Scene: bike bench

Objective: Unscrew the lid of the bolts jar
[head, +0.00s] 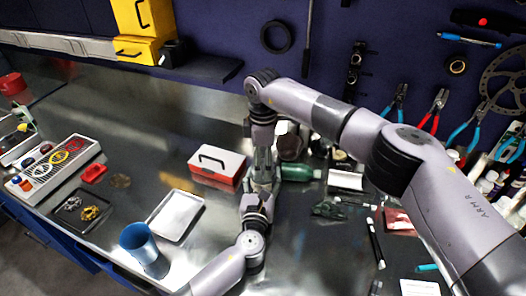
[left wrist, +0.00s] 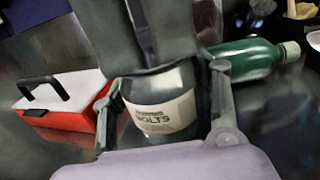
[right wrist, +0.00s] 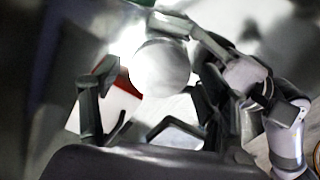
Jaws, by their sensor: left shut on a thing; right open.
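The bolts jar (left wrist: 160,115) stands upright in the left wrist view, with a pale label reading "BOLTS". My left gripper (left wrist: 165,92) is shut on the jar's body, one finger on each side. The round, pale lid (right wrist: 160,68) shows from above in the right wrist view. My right gripper (right wrist: 150,85) is open above the jar, its fingers on either side of the lid. I cannot tell whether they touch it. In the head view, my right gripper (head: 264,158) points down over my left gripper (head: 260,190), and together they mostly hide the jar.
A red-and-white box (head: 218,165) stands close left of the jar. A green bottle (head: 297,172) lies close on the right. A metal tray (head: 175,215) and a blue cup (head: 145,250) are nearer the front left. Tools hang on the back wall.

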